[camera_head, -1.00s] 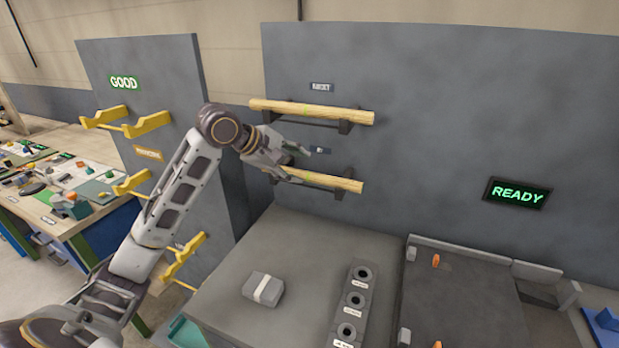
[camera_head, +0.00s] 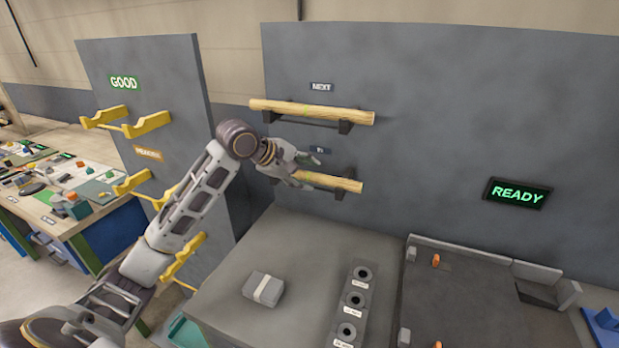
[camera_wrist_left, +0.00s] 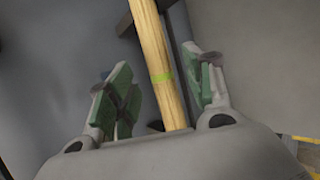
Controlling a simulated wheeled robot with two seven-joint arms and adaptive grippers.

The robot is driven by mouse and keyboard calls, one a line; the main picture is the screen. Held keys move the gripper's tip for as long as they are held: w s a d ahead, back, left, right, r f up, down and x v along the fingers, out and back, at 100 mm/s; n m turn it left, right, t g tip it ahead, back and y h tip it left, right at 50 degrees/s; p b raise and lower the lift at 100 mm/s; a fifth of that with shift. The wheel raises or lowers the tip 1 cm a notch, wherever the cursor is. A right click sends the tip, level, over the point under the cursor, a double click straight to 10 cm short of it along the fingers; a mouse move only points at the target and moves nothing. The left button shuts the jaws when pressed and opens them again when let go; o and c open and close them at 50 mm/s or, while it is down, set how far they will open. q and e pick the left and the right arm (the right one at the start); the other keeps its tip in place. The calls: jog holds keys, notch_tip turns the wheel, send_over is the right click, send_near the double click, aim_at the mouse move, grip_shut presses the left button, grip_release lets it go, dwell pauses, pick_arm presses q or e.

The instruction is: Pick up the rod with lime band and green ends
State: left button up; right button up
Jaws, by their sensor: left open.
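An upper pale wood rod (camera_head: 340,114) with a faint lime band near its middle rests on two dark brackets under the NEXT sign. A lower pale rod (camera_head: 345,184) lies on brackets beneath it, its left part hidden by my left gripper (camera_head: 309,172). In the left wrist view, a rod with a lime band (camera_wrist_left: 165,76) runs between the open fingers of my left gripper (camera_wrist_left: 160,92), with gaps on both sides. In the head view the gripper overlaps the lower rod. End colours are not clear. My right gripper is not in view.
A grey panel (camera_head: 440,120) stands behind the rods. A panel with yellow brackets (camera_head: 147,124) is at the left. Below, a grey bench (camera_head: 300,245) carries a strapped grey block (camera_head: 263,288) and a strip with three round holes (camera_head: 354,300).

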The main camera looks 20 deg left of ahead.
pick_arm(q)
jog(key=shift+x, duration=1.15)
jog(key=shift+c, duration=0.3)
grip_shut()
jog(key=shift+s+r, duration=0.1)
jog(key=shift+r, duration=0.05)
